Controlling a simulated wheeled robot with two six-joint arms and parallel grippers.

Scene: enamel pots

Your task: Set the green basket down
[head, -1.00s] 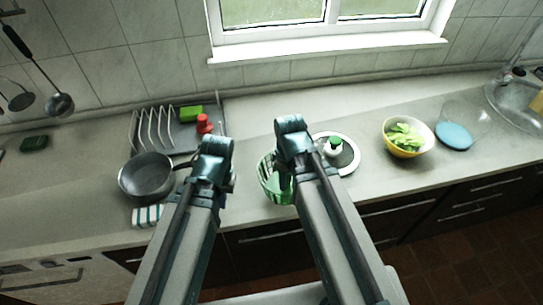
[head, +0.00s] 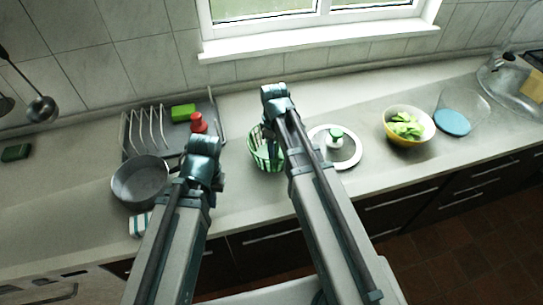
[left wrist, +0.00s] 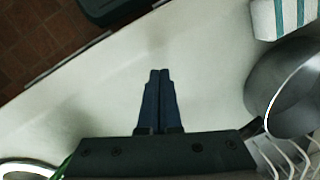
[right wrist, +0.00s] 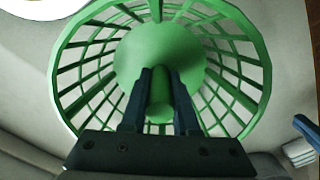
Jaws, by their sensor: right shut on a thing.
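The green basket (head: 266,152), round and slatted, shows in the head view over the middle of the counter, partly behind my right arm. In the right wrist view the basket (right wrist: 240,88) opens around the fingers, with its solid round base beyond them. My right gripper (right wrist: 160,75) is shut on a green upright part of it. I cannot tell whether the base touches the counter. My left gripper (left wrist: 159,72) is shut and empty above the counter near the grey pan (head: 137,182); its fingertips are hidden in the head view.
A round lid (head: 350,157) with a green knob lies close to the basket's right. A yellow bowl (head: 407,141) with greens stands further right. A dish rack (head: 150,125), a red object (head: 198,123) and a striped cloth (head: 139,224) are at left. The counter behind the basket is clear.

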